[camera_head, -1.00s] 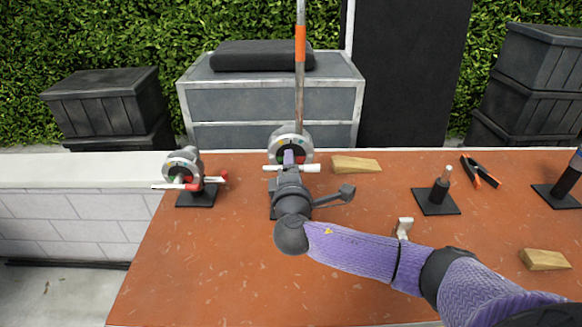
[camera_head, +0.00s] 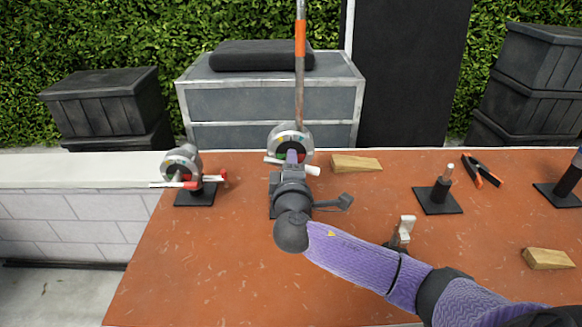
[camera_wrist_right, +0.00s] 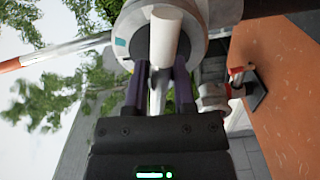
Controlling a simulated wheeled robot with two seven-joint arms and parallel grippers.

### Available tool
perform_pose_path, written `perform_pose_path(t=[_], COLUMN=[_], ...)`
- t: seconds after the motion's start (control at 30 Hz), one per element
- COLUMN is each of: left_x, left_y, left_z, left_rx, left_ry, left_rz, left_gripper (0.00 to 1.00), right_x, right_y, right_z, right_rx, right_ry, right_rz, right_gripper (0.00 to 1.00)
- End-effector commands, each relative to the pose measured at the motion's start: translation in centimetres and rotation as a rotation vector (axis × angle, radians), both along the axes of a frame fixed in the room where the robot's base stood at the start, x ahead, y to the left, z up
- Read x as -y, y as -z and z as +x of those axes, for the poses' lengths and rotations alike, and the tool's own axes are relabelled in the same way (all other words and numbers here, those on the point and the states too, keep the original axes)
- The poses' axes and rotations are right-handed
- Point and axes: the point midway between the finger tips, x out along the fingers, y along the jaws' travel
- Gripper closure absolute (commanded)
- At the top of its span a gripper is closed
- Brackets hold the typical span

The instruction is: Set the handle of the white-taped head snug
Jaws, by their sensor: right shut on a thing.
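The white-taped head (camera_head: 289,136) is a grey disc with a coloured dial on a stand near the table's back edge, with a tall rod rising behind it. Its white handle (camera_head: 309,169) lies across the front, tilted with its right end lower. My right gripper (camera_head: 291,159) is at the head, shut on the handle, and covers its middle. In the right wrist view the white handle (camera_wrist_right: 164,38) stands between the two purple fingers (camera_wrist_right: 160,82), in front of the grey disc. My left gripper is not in view.
A similar head with red-taped handles (camera_head: 181,166) stands at the left. Wooden wedges (camera_head: 356,163), a black-based post (camera_head: 438,195), pliers (camera_head: 482,171) and a small white-topped clamp (camera_head: 404,228) are to the right. The table's front left (camera_head: 190,270) is clear.

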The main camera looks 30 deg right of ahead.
Motion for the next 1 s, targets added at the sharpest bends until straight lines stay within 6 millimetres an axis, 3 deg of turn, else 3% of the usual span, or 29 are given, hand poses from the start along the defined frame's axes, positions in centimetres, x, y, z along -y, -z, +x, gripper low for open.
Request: perform_pose_path(t=[1.0], left_x=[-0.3], left_y=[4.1], left_z=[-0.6], left_rx=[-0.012], left_ry=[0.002], left_rz=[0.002], left_gripper=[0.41], right_x=[-0.1], right_y=[0.3], right_z=[0.0], right_rx=[0.500], right_ry=[0.001], right_rz=[0.824], right_gripper=[1.00])
